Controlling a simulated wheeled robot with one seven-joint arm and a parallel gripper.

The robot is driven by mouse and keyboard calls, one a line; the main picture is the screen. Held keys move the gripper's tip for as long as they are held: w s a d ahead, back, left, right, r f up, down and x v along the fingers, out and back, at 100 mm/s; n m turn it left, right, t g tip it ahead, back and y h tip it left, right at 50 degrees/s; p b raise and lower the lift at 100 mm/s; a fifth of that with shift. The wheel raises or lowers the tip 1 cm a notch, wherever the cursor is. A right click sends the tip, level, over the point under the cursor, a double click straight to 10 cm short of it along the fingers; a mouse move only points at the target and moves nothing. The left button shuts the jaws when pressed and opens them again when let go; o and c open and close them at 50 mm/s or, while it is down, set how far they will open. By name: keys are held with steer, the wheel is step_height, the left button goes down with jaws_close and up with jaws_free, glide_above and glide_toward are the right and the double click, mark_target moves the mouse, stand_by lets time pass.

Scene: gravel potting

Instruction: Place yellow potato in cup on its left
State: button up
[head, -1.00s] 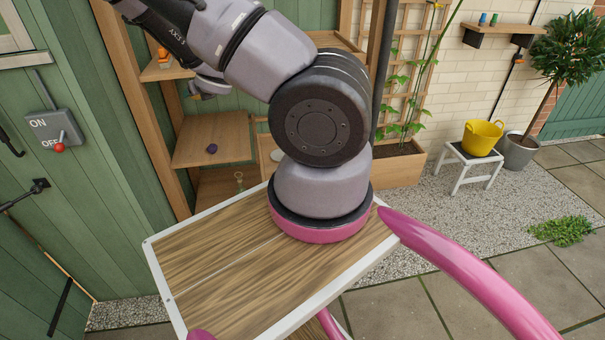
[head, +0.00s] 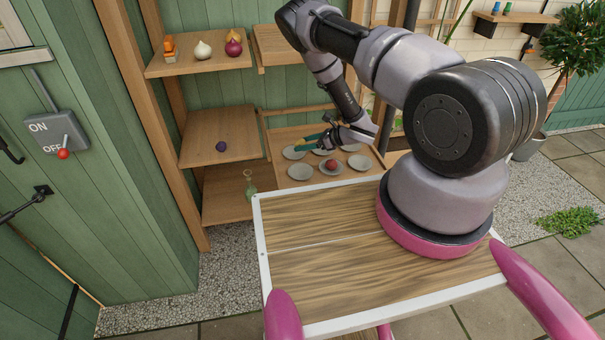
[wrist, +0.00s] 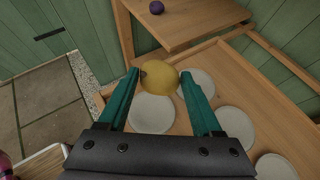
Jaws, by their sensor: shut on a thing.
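The yellow potato (wrist: 158,80) is between the teal fingers of my gripper (wrist: 160,74) in the wrist view, and the gripper is shut on it. No tall cup shows; the dishes look shallow. In the head view a red round thing (head: 331,165) sits in a middle dish (head: 331,173).
A wooden shelf unit stands left of the dishes, with a purple ball (head: 221,146) on its middle shelf and a green glass bottle (head: 249,188) lower down. An upper shelf holds a white onion-like thing (head: 202,50) and a dark red one (head: 233,47). My wooden deck is clear.

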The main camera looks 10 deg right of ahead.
glide_above(305, 174)
step_height(305, 174, down, 6)
steer(key=shift+r, duration=0.1)
steer(key=shift+w+a+f, duration=0.1)
steer(key=shift+a+f, duration=0.05)
steer(key=shift+f, duration=2.35)
steer(key=o, duration=1.4)
steer(key=shift+f, duration=0.1)
steer(key=shift+r, duration=0.2)
steer(key=v, duration=1.2)
steer(key=shift+f, duration=0.15)
